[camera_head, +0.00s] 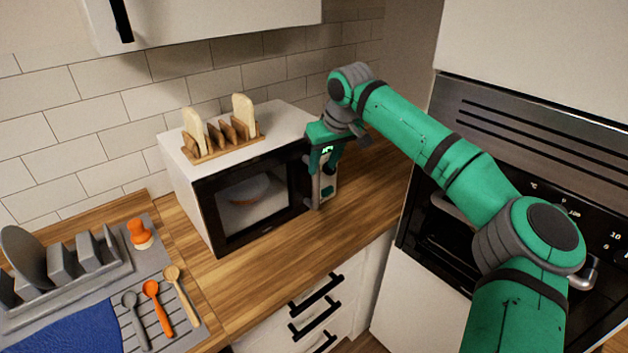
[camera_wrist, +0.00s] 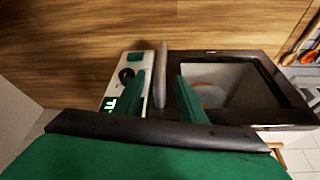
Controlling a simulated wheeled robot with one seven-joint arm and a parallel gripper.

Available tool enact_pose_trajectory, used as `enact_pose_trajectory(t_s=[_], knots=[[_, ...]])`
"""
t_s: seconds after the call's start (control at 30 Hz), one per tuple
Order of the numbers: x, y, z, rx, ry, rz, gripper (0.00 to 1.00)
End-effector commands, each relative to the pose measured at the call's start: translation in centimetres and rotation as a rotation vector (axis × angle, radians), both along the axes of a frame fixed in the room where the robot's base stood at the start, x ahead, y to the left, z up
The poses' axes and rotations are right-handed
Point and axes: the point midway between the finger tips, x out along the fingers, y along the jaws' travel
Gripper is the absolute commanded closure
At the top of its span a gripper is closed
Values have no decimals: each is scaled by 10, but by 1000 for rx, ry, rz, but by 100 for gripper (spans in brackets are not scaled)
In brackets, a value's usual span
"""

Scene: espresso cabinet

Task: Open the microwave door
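The microwave (camera_head: 180,168) is a white box on the wooden counter, with a black-framed glass door (camera_head: 222,243) that looks shut. Its upright grey handle (camera_head: 314,188) is at the door's right edge, beside a pale control panel with a dark knob (camera_head: 327,192). In the wrist view the handle (camera_wrist: 161,65) lies between the two green fingers of my gripper (camera_wrist: 161,82), with a gap on each side. My gripper (camera_head: 325,163) is open at the handle's upper part in the head view. I cannot tell how deep the handle sits between the fingers.
A wooden rack with bread slices (camera_head: 222,140) stands on the microwave. A dish rack (camera_head: 65,270) and several utensils (camera_head: 158,305) lie left of it. An oven (camera_head: 440,225) stands at the right. The counter before the microwave door (camera_head: 270,270) is clear.

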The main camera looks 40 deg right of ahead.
Motion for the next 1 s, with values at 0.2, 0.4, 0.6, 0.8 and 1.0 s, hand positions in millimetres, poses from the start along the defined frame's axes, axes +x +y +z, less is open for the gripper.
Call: enact_pose_trajectory(t_s=[0.2,0.4,0.6,0.8,1.0], knots=[[15,-1,-35,-1,1,2,63],[27,-3,-65,0,0,1,63],[34,-6,-84,0,-2,-3,63],[36,-6,-89,0,-2,-2,63],[36,-6,-89,-1,-2,-1,65]])
